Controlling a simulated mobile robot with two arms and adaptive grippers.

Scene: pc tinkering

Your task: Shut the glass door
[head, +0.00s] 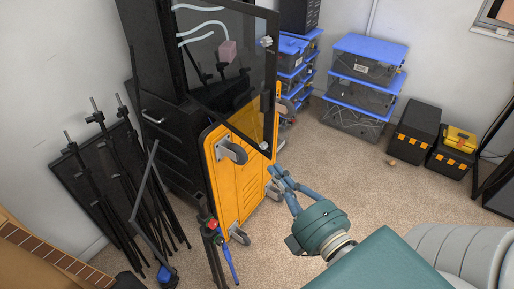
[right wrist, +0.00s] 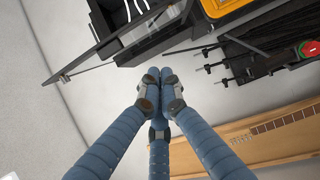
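The glass door (head: 256,70) is a dark-framed transparent pane on the black cabinet (head: 165,135). It stands swung open, out over the orange locker-like unit (head: 238,175). In the right wrist view the door (right wrist: 72,38) shows at the upper left. My right gripper (head: 273,176) has blue fingers and is just below and right of the door's lower corner, apart from it as far as I can tell. In the right wrist view its fingertips (right wrist: 160,76) are together with nothing between them. My left gripper is not in view.
Black stands (head: 115,175) lean at the left beside the cabinet. Blue-lidded bins (head: 360,85) and black toolboxes (head: 413,130) stand at the back right. A guitar neck (head: 45,255) shows at the lower left. The carpet (head: 345,165) right of the orange unit is mostly clear.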

